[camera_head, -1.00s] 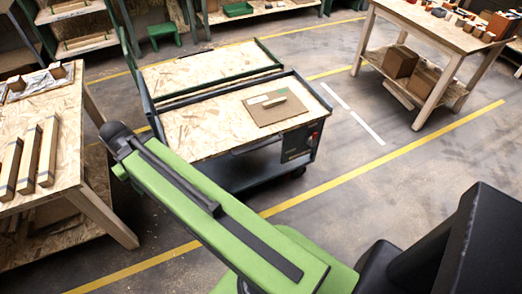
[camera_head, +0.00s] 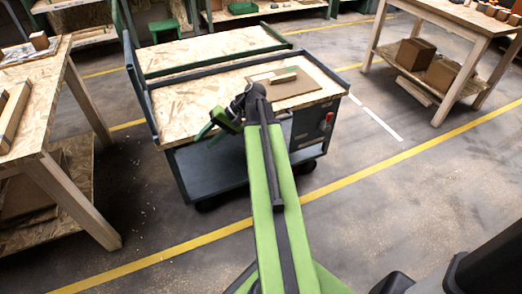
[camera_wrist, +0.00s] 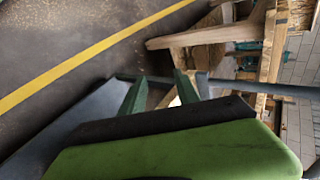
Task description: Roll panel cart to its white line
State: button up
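The panel cart (camera_head: 172,175) has a wood-chip top, a dark blue-grey frame and an upright handle frame (camera_head: 135,85) at its left end. A brown panel (camera_head: 312,83) with a pale block lies on top. My gripper (camera_head: 218,122) is over or beside the cart's front edge; contact is unclear. In the wrist view, its green fingers (camera_wrist: 160,88) are apart with nothing clearly between them. A grey-blue bar (camera_wrist: 265,88) passes near or behind them.
A green-framed cart (camera_head: 210,50) stands behind. A wooden workbench (camera_head: 50,140) is close on the left, another (camera_head: 460,50) at the right. A yellow floor line (camera_head: 400,150) crosses in front; the floor beyond the white line is open up to the right bench.

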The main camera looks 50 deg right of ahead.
jog(key=s+d+f+m+t+y+b, duration=0.1)
jog(key=s+d+f+t+b, duration=0.1)
jog(key=d+f+b, duration=0.3)
jog(key=s+d+f+m+t+b, duration=0.1)
jog(key=d+f+t+b, duration=0.15)
jog(key=d, duration=0.35)
jog(key=s+d+f+m+t+h+b, duration=0.1)
jog(key=s+d+m+t+h+b, duration=0.15)
jog(key=s+d+t+b, duration=1.15)
jog(key=w+g, duration=0.1)
jog(key=w, duration=0.3)
jog(key=w+r+g, duration=0.1)
jog(key=w+g, duration=0.1)
jog(key=w, duration=0.2)
jog(key=w+r+g, duration=0.1)
jog(key=w+g, duration=0.1)
jog(key=w, duration=0.2)
jog(key=shift+w+r+m+g+y, duration=0.1)
jog(key=shift+w+m+g+y, duration=0.15)
jog(key=shift+w+m+y, duration=0.1)
jog(key=shift+c, duration=0.5)
grip_shut()
